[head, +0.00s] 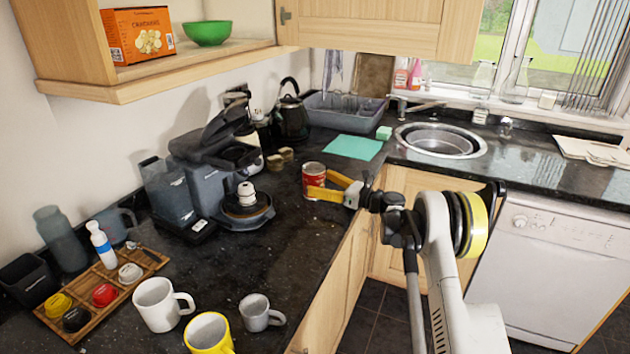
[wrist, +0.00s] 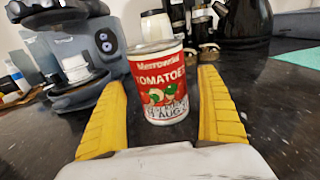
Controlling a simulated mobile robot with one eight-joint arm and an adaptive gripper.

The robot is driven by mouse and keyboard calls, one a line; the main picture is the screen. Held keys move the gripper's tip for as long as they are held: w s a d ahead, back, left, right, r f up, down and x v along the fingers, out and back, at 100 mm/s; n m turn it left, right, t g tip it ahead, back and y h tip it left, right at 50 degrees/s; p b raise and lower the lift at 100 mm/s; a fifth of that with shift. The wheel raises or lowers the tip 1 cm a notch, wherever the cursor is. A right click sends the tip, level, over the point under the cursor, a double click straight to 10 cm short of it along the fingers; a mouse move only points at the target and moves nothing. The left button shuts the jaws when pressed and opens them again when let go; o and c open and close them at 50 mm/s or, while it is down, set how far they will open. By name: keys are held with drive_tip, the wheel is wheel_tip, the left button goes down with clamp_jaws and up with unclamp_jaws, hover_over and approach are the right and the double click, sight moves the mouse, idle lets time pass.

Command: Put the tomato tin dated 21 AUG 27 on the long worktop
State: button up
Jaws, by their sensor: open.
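A red and white tomato tin (head: 314,179) stands upright on the dark granite worktop (head: 270,288), to the right of the coffee machine. In the wrist view the gripper (wrist: 162,110) shows gaps between the tin and both fingers. No other tin is in view.
The coffee machine (head: 215,170) stands close left of the tin. A teal cloth (head: 353,147), kettle (head: 291,115) and dish rack (head: 345,112) are behind. Mugs (head: 160,303) and a wooden tray (head: 75,322) are at the front left. Worktop in front of the tin is clear.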

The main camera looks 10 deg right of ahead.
drive_tip(key=p+v, duration=0.2)
drive_tip(key=v, duration=0.7)
drive_tip(key=shift+s+d+r, duration=0.15)
drive_tip(key=shift+s+r, duration=0.05)
drive_tip(key=s+a+r+n+g+h, duration=0.55)
drive_tip(key=s+a+r+n, duration=0.6)
drive_tip(key=s+r, duration=0.35)
drive_tip(key=s+d+f+n+h, duration=0.1)
drive_tip(key=s+n, duration=0.6)
drive_tip(key=s, duration=0.8)
drive_tip(key=s+d+f+n+h, duration=0.2)
drive_tip(key=s+n+h, duration=0.4)
drive_tip(key=s, duration=0.9)
drive_tip(key=shift+s+d+f+n, duration=0.15)
drive_tip(key=shift+s+f+n, duration=0.25)
drive_tip(key=shift+f+n, duration=0.65)
